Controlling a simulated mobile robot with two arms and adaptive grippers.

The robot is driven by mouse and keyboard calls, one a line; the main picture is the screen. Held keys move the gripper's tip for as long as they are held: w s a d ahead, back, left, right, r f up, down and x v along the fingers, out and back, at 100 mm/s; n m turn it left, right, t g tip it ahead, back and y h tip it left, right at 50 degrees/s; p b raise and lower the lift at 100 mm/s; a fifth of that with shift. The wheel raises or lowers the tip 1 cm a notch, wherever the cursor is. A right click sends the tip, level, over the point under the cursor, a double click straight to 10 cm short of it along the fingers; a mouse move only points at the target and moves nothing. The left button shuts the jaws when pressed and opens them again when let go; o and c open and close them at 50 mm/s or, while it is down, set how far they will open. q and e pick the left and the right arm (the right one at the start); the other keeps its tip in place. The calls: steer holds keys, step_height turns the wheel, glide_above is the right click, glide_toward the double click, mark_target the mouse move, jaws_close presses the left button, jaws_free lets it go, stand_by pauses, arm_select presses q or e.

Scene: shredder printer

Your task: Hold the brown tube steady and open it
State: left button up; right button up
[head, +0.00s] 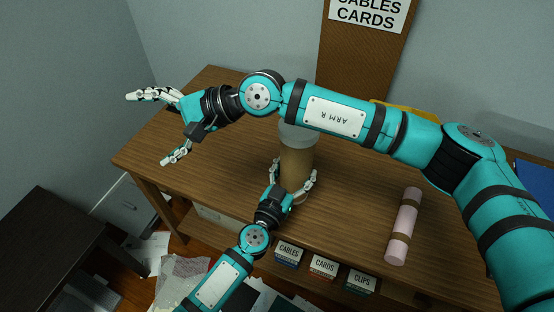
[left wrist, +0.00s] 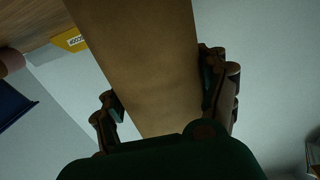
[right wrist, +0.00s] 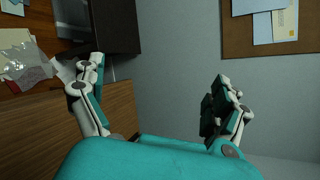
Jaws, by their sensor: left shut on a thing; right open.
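The brown tube (head: 297,165) stands upright on the wooden table, with a pale grey cap (head: 297,136) at its top. My right arm crosses in front of the tube's top, so part of the cap is hidden. My left gripper (head: 293,182) is shut around the lower part of the tube. In the left wrist view the brown tube (left wrist: 145,60) fills the space between the fingers. My right gripper (head: 150,127) is open and empty, over the table's left end and away from the tube. In the right wrist view its fingers (right wrist: 160,100) are spread wide with nothing between them.
A pink tube (head: 403,225) with brown bands lies on the table (head: 350,190) to the right. Labelled boxes (head: 323,266) sit on a shelf below the front edge. A yellow item (head: 408,110) is partly hidden behind my right arm. A dark table (head: 60,240) stands at lower left.

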steer(key=s+a+r+m+t+y, duration=0.2)
steer(key=a+r+m+t+y, duration=0.15)
steer(key=r+y, duration=0.35)
steer(key=w+d+r+m+t+h, duration=0.3)
steer(key=d+m+t, duration=0.4)
steer(key=m+t, duration=0.65)
steer(key=m+h, duration=1.7)
steer(key=h, duration=0.6)
glide_toward(297, 131)
steer(key=x, duration=1.2)
steer(key=shift+a+f, duration=0.1)
steer(key=shift+f, duration=0.1)
